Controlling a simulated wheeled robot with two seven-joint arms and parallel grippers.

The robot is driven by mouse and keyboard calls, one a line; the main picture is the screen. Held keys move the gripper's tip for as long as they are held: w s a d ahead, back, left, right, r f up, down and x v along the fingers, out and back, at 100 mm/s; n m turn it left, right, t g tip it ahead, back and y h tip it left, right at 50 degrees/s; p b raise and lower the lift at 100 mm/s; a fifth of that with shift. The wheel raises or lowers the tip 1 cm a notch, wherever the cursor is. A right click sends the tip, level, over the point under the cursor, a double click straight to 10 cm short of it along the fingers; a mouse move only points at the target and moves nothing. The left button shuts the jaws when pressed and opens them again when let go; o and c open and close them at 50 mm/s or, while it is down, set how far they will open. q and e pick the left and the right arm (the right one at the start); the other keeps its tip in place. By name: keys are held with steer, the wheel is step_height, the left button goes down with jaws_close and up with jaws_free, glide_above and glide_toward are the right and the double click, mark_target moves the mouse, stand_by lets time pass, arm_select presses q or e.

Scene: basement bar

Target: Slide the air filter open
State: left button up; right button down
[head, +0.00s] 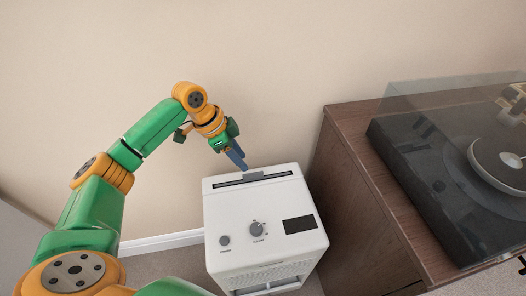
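The air filter unit (263,225) is a white box standing on the floor against the wall. Its top has a dark slot along the back with a grey tab (253,177) in it, two grey knobs and a black panel. My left gripper (240,164) comes in from the left, its blue-grey fingers pointing down just behind and left of the tab. The fingertips look close to the tab; I cannot tell whether they touch it. The fingers look close together, but their gap is not clear from this angle. My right gripper is not in view.
A brown wooden cabinet (355,195) stands close to the right of the unit. A turntable (455,165) with a clear cover sits on it. The beige wall is right behind the unit. Bare floor (175,263) shows at the left of the unit.

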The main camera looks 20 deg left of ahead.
mark_target(253, 173)
arm_select(q)
steer(key=b+x, duration=0.1)
steer(key=x, duration=0.4)
steer(key=shift+d+f, duration=0.3)
steer(key=shift+f, duration=0.05)
steer(key=shift+w+d+f+b, duration=0.1)
steer(key=shift+f+b, duration=0.2)
steer(key=shift+f, duration=0.1)
jaws_close()
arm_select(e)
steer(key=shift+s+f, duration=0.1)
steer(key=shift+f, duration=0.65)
arm_select(q)
steer(key=shift+r, duration=0.1)
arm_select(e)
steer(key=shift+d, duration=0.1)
